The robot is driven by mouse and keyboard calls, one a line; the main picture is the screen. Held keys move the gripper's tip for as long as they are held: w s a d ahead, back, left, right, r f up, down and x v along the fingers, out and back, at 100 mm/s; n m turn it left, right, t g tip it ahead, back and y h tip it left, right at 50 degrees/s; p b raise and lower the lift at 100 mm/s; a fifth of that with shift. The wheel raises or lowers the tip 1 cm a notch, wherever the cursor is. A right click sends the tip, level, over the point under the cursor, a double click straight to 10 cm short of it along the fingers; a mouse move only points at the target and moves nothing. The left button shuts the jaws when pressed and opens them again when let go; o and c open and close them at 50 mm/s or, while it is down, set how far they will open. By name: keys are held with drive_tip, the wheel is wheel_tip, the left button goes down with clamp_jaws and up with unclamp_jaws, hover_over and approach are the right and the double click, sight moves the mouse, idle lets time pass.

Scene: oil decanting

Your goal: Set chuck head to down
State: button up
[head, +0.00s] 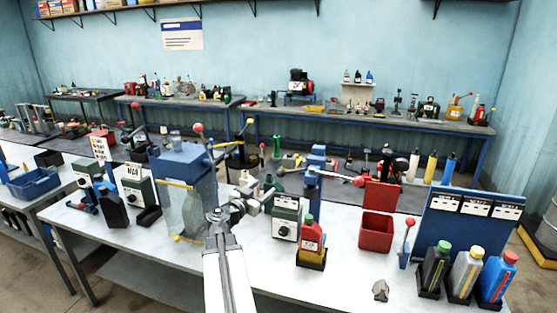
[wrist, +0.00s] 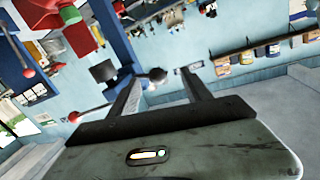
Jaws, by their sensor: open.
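A blue capping stand (head: 315,172) stands on the near bench, right of my gripper in the head view. A lever with a red knob (head: 360,181) sticks out to its right. I take its upper blue block to be the chuck head, but its height setting cannot be told. My gripper (head: 266,190) is left of the stand, above the bench. In the wrist view my gripper (wrist: 160,82) is open, its two fingers apart. A dark round knob (wrist: 157,75) shows between the fingertips in the picture; contact cannot be told. A red knob on a rod (wrist: 73,117) shows left of the fingers.
A blue-topped clear tank (head: 185,190) stands left of my arm. A red-capped bottle (head: 311,238) in a black holder and a red bin (head: 376,231) stand right. Several bottles stand before a blue panel (head: 465,215). The front bench top between them is mostly clear.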

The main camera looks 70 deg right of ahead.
sight(278, 175)
drive_tip(key=shift+h, duration=0.3)
drive_tip(key=s+d, duration=0.1)
drive_tip(key=d, duration=0.2)
drive_tip(key=s+d+r, duration=0.1)
drive_tip(key=d, duration=0.2)
drive_tip(key=s+d+r, duration=0.1)
drive_tip(key=d, duration=0.2)
drive_tip(key=shift+d, duration=0.2)
clamp_jaws()
